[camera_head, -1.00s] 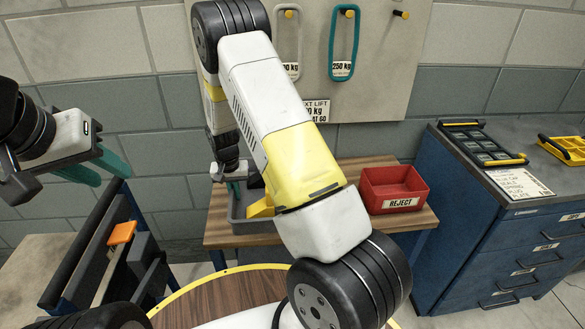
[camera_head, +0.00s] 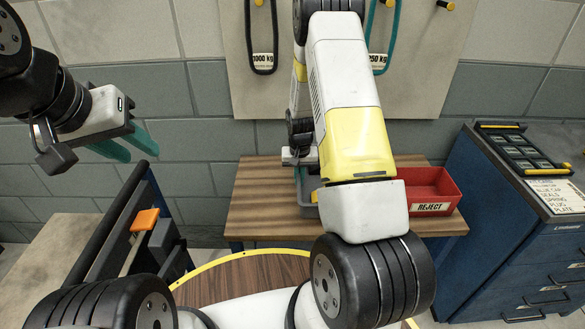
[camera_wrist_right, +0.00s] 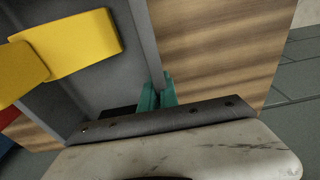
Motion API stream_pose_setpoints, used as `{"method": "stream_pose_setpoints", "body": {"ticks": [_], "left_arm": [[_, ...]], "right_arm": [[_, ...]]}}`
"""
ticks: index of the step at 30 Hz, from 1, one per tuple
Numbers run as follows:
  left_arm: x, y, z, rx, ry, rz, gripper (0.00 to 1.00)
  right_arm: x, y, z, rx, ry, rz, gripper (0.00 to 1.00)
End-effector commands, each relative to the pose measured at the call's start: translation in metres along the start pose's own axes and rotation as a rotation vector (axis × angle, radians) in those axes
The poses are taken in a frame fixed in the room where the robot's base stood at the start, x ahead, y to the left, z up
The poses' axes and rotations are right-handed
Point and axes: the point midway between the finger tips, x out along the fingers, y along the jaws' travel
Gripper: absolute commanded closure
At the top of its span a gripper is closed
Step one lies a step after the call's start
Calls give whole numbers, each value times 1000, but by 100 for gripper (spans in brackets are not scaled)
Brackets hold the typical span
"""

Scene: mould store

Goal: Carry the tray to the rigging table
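The grey tray (camera_head: 306,206) is at the wood-topped table (camera_head: 262,190), mostly hidden behind my right arm. In the right wrist view the tray (camera_wrist_right: 85,88) shows a grey wall and yellow pieces (camera_wrist_right: 70,45) inside. I cannot tell whether the tray touches the tabletop. My left gripper (camera_head: 124,147) is at the left, its teal fingers apart and empty, away from the tray.
A red REJECT bin (camera_head: 428,190) stands on the table, right of the tray. A blue drawer cabinet (camera_head: 500,235) is at the right. A dark-railed cart with an orange part (camera_head: 145,219) is at the left. A round, yellow-rimmed wood surface (camera_head: 240,280) is close in front.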

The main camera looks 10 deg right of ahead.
Motion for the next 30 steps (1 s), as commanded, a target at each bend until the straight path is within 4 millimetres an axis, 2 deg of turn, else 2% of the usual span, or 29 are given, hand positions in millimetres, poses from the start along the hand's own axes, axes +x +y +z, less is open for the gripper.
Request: {"method": "stream_pose_setpoints", "body": {"ticks": [9,16,28,30], "left_arm": [[0,0,0,0,0,0,64],[0,0,0,0,0,0,64],[0,0,0,0,0,0,64],[0,0,0,0,0,0,64]], "right_arm": [[3,18,-2,-1,1,0,100],[33,16,2,-3,0,1,100],[38,16,2,-2,2,0,100],[39,16,3,-1,0,0,84]]}}
